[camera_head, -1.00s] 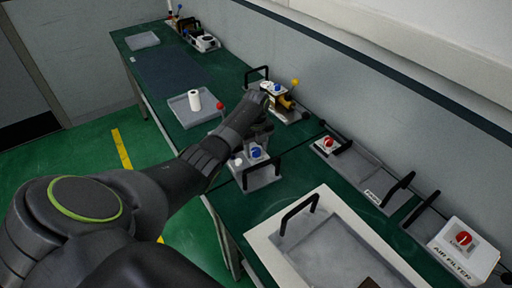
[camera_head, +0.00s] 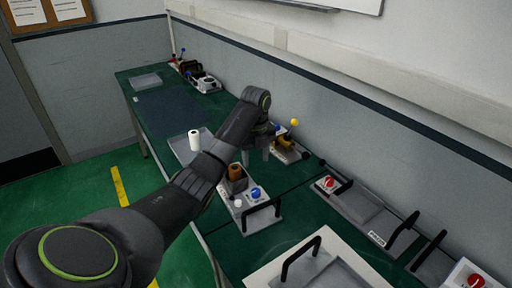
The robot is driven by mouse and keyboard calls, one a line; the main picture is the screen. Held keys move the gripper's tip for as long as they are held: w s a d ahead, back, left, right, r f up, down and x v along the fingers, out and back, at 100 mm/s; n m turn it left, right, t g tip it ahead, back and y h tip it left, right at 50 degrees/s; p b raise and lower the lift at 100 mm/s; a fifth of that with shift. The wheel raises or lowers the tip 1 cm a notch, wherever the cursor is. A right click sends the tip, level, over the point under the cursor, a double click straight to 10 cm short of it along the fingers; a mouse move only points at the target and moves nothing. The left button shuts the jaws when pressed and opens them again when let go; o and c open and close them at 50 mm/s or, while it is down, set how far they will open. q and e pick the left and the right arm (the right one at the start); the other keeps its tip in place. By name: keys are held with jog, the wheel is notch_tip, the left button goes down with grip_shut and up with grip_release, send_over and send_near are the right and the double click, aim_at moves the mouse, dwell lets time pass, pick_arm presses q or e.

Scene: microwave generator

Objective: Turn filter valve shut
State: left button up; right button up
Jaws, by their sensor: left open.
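A brass-coloured fitting (camera_head: 284,143) with a yellow ball-ended lever (camera_head: 294,123) and a blue knob stands on a plate against the wall. A white box with a red knob (camera_head: 476,281), labelled air filter in the earlier frame, is cut off at the lower right. Another red knob (camera_head: 329,182) sits on a panel near the wall. I cannot tell which of these is the filter valve. My left gripper (camera_head: 258,150) hangs from the bent wrist, just left of the brass fitting, open and apparently empty. Its fingertips are small and dark. My right gripper is out of view.
A plate with a blue knob (camera_head: 255,193), a brown cylinder (camera_head: 235,172) and a black handle stands below my wrist. Black handles rise along the right of the green bench.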

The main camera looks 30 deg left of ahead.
pick_arm(q)
notch_tip(320, 180, up, 4)
jog(key=shift+f+p, duration=0.2)
jog(key=shift+p, duration=0.95)
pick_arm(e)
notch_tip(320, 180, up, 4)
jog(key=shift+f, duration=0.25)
pick_arm(q)
jog(key=shift+f, duration=0.1)
